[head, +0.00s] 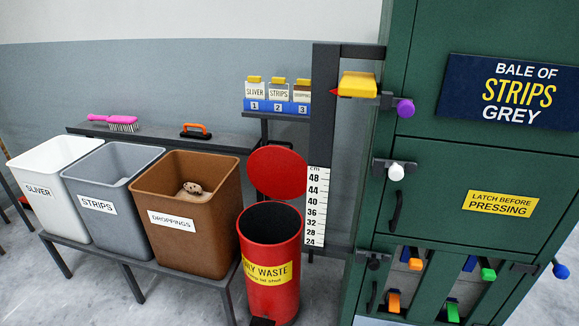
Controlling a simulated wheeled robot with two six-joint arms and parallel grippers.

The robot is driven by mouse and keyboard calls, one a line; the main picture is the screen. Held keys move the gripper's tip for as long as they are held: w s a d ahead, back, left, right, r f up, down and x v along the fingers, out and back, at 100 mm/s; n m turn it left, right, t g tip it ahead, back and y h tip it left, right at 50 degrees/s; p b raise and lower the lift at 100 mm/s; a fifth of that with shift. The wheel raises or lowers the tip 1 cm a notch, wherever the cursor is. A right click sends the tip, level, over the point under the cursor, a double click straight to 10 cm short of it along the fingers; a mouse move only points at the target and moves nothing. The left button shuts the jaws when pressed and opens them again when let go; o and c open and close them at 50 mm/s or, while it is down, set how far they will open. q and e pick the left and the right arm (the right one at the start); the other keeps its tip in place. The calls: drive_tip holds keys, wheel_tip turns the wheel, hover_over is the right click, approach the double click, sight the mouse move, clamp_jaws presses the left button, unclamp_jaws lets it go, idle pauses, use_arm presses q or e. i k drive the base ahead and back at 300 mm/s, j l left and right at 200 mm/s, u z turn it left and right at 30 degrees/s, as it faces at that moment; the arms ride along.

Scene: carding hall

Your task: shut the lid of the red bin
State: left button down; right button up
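The red bin (272,292) stands on the floor left of the green machine, with a yellow label whose readable part ends in "WASTE". Its round red lid (277,172) is open, standing upright behind the bin's mouth. The dark inside of the bin shows, and I cannot see its bottom. A dark pedal sits low at the bin's front. Neither of my grippers is in view.
A brown droppings bin (190,247) on a low bench is close left of the red bin; grey (115,225) and white (62,208) bins stand beyond. A measuring scale (316,208) and the green machine (470,190) are close on the right.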

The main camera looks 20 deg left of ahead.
sight(277, 172)
drive_tip(key=j+z, duration=0.35)
drive_tip(key=i+j+z, duration=0.1)
drive_tip(key=z, duration=0.25)
drive_tip(key=j+z, duration=0.35)
